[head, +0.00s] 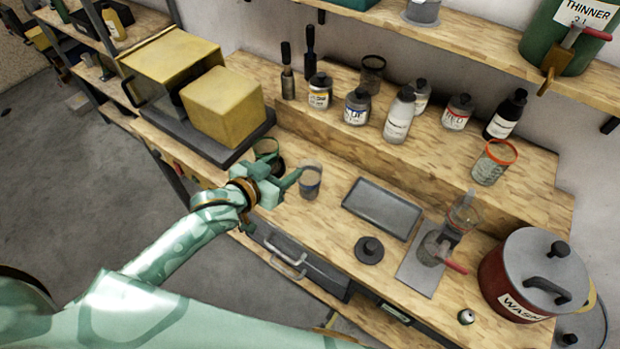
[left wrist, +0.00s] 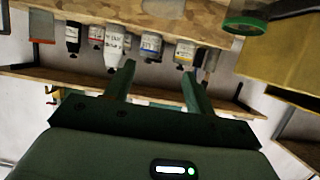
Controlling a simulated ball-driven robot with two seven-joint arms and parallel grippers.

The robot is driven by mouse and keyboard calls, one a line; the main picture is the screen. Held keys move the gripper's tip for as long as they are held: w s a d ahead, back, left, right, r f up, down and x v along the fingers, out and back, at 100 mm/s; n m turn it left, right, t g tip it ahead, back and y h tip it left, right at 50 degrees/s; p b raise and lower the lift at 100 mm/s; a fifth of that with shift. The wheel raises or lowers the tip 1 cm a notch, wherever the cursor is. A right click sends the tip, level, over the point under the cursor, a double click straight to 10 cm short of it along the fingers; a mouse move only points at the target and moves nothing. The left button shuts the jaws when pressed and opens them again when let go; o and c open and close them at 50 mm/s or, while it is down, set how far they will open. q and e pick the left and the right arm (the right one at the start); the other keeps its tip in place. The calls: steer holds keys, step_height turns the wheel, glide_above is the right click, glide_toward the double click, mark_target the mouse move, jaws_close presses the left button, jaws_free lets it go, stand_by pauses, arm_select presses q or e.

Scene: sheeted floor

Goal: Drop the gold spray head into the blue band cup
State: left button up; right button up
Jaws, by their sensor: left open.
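My left gripper (head: 286,172) is over the left part of the bench, open, with nothing seen between its fingers; its fingers (left wrist: 158,72) also show in the left wrist view. A clear cup with a faint bluish tint (head: 310,182) stands just right of the fingertips, apparently the blue band cup. A green-banded cup (head: 266,151) stands just behind the gripper and shows in the left wrist view (left wrist: 246,24). I cannot make out a gold spray head for certain; a small round pale piece (head: 466,316) lies at the front right. My right gripper is not in view.
A dark tray (head: 382,208) and a round black-knobbed lid (head: 369,250) lie right of the cup. Several bottles stand on the rear step, with a red-banded cup (head: 489,167). A red pot (head: 525,279) stands right; a yellow box (head: 222,106) stands left.

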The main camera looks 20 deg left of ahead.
arm_select(q)
steer(key=v, duration=0.9)
steer(key=s+a+f+g+y+b, duration=0.1)
steer(key=s+a+f+g+y, duration=0.2)
steer(key=f, duration=0.8)
steer(key=s+a+f+g+b, duration=0.15)
steer(key=s+a+f, duration=0.25)
steer(key=f, duration=0.7)
steer(key=s+a+f+g+y+b, duration=0.1)
steer(key=s+a+f+y+b, duration=0.2)
steer(key=f, duration=0.9)
steer(key=s+f+g+b, duration=0.4)
steer(key=s+f, duration=1.2)
steer(key=s+d+f+g+h+b, duration=0.1)
steer(key=s+d+f+b, duration=0.3)
steer(key=s+f, duration=0.4)
steer(key=shift+s+d+f+g+b, duration=0.2)
steer(key=shift+s+d+g+b, duration=0.15)
steer(key=shift+d+g, duration=0.5)
